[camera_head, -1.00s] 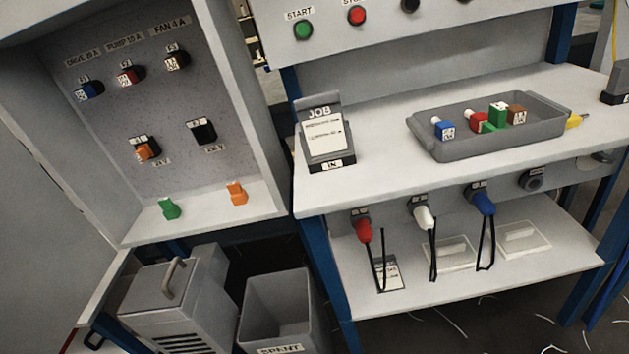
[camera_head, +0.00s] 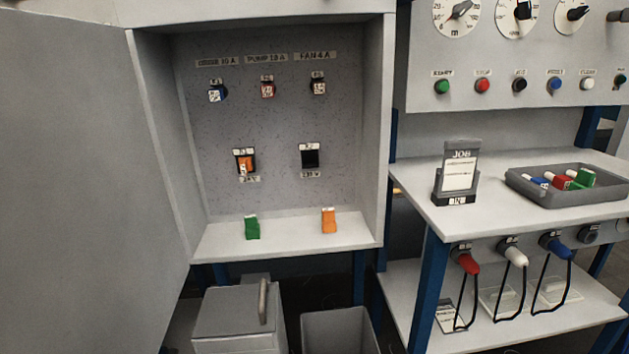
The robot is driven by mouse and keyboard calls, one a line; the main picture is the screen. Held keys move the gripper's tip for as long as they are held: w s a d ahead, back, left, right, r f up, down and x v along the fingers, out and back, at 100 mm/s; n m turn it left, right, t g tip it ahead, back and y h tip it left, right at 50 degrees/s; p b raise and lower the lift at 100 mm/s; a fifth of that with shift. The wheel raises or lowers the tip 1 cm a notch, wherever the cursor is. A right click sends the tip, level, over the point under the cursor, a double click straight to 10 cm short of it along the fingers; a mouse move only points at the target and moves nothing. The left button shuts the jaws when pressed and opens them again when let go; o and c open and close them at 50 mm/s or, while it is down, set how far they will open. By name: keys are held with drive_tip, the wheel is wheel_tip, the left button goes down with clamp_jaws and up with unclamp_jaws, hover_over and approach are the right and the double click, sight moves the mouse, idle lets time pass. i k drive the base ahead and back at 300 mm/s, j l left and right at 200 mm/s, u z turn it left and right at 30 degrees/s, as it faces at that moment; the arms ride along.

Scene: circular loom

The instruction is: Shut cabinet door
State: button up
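The cabinet (camera_head: 375,150) stands open left of centre, its inside facing me. Its door (camera_head: 85,170) is a large grey panel swung out to the left, joined along the cabinet's left edge. Inside, the back panel carries blue, red and black fuses in a top row. Below them are a socket with an orange piece (camera_head: 244,163) and a dark socket (camera_head: 310,157). A green block (camera_head: 252,227) and an orange block (camera_head: 328,220) stand on the cabinet floor. My gripper is not in view, and no door handle shows.
A grey box with a handle (camera_head: 235,315) and an open bin (camera_head: 340,330) stand below the cabinet. At right are a bench (camera_head: 410,185) with a JOB stand (camera_head: 458,170), a tray (camera_head: 565,198) of coloured parts, hanging plugs, and a button panel (camera_head: 455,105) above.

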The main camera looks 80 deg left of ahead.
sight(93, 259)
drive_tip(key=k+j, duration=0.1)
drive_tip(key=k, duration=0.65)
drive_tip(key=k+j+u, duration=0.15)
drive_tip(key=k, duration=0.65)
drive_tip(key=i+j+u, duration=0.1)
drive_tip(key=u, duration=0.3)
drive_tip(key=i+j+u, duration=0.1)
drive_tip(key=u, duration=0.3)
drive_tip(key=i+j+u, duration=0.1)
drive_tip(key=u, duration=0.3)
drive_tip(key=k+j+z, duration=0.15)
drive_tip(key=j, duration=0.3)
drive_tip(key=k+j+z, duration=0.15)
drive_tip(key=j, duration=0.25)
drive_tip(key=k+j+z, duration=0.15)
drive_tip(key=k+j, duration=0.2)
